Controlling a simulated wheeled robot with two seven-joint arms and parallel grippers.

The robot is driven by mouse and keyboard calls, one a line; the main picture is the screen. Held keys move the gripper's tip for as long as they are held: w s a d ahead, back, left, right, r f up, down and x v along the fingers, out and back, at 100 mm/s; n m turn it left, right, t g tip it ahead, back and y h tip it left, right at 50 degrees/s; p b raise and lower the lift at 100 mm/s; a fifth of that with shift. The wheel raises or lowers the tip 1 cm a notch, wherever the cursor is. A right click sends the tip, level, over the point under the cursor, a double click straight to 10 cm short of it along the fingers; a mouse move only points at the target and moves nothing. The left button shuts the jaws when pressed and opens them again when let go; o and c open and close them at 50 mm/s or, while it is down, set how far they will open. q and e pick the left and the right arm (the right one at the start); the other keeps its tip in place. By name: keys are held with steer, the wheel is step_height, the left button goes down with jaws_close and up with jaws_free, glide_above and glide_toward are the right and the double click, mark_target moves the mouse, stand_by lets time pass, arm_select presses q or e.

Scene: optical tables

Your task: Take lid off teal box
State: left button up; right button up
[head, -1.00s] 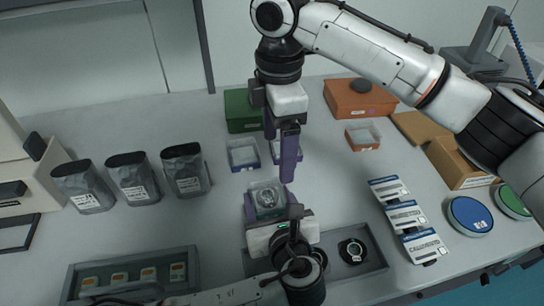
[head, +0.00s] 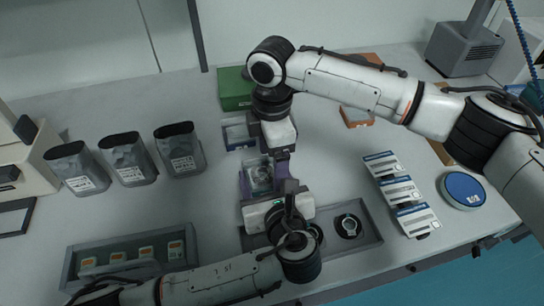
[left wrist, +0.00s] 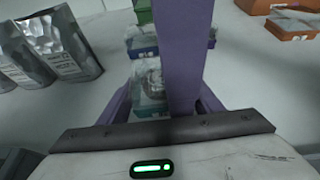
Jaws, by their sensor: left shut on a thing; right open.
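The teal box (head: 261,181) is small and has a clear lid with a round metallic part visible through it. It stands on the table in front of me. My left gripper (head: 264,190) reaches in from the near side and is shut on the box, a purple finger on each side. In the left wrist view the box (left wrist: 149,88) shows between these fingers, partly hidden by a large purple finger of my right gripper. My right gripper (head: 276,160) is open, pointing down close over the box. I cannot tell whether it touches the lid.
A blue clear-lidded box (head: 238,135) and a green box (head: 236,93) stand just behind. An orange clear-lidded box (head: 356,116) is at back right. Grey bags (head: 128,160) stand left. Trays with small parts lie in front (head: 367,247). White-and-blue packets (head: 401,190) lie right.

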steer(key=c, duration=1.3)
steer(key=shift+o, duration=0.2)
steer(key=shift+r, duration=0.1)
steer(key=shift+r, duration=0.1)
